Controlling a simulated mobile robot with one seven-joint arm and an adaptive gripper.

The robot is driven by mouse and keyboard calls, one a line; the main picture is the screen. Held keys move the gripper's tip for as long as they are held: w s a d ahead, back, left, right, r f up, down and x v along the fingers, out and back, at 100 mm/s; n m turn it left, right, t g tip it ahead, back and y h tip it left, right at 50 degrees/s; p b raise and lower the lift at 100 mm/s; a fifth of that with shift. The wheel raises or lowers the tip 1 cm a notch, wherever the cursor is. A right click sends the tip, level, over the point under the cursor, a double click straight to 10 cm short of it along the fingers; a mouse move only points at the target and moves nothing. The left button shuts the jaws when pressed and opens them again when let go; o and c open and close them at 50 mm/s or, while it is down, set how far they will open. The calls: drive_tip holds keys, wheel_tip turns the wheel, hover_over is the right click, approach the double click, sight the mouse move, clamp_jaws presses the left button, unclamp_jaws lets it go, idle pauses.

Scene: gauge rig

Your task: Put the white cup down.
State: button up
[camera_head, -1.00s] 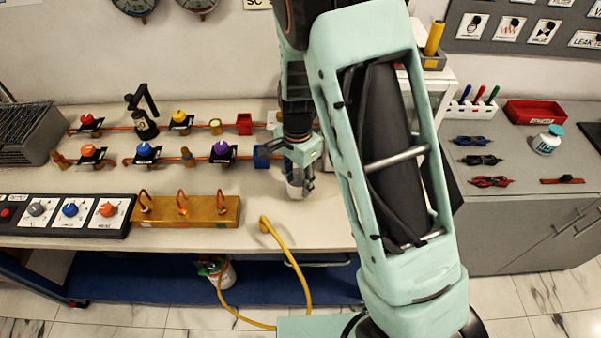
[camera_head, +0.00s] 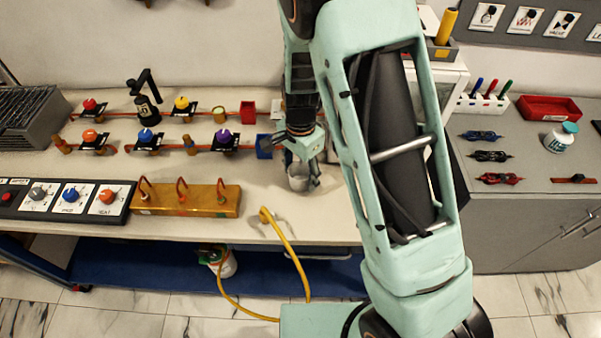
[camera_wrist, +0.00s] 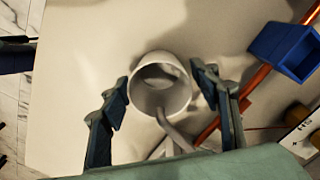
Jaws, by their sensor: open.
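The white cup (camera_head: 299,177) stands upright on the pale bench top, right of the brass block. In the wrist view the cup (camera_wrist: 160,84) shows from above, with its round mouth up and its handle toward the bottom of the picture. My gripper (camera_head: 303,172) is at the cup. In the wrist view my gripper (camera_wrist: 163,97) is open, with one finger on each side of the cup and a gap on both sides. The far side of the cup is partly hidden by my gripper in the head view.
A blue bin (camera_head: 265,146) stands close to the cup, beside an orange pipe line with several valves. The brass block (camera_head: 185,200) with copper loops is to the left. A yellow hose (camera_head: 290,250) hangs over the front edge. Bench around the cup is mostly clear.

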wheel_tip(320, 180, up, 12)
drive_tip(key=shift+r, duration=0.2)
idle(0.4)
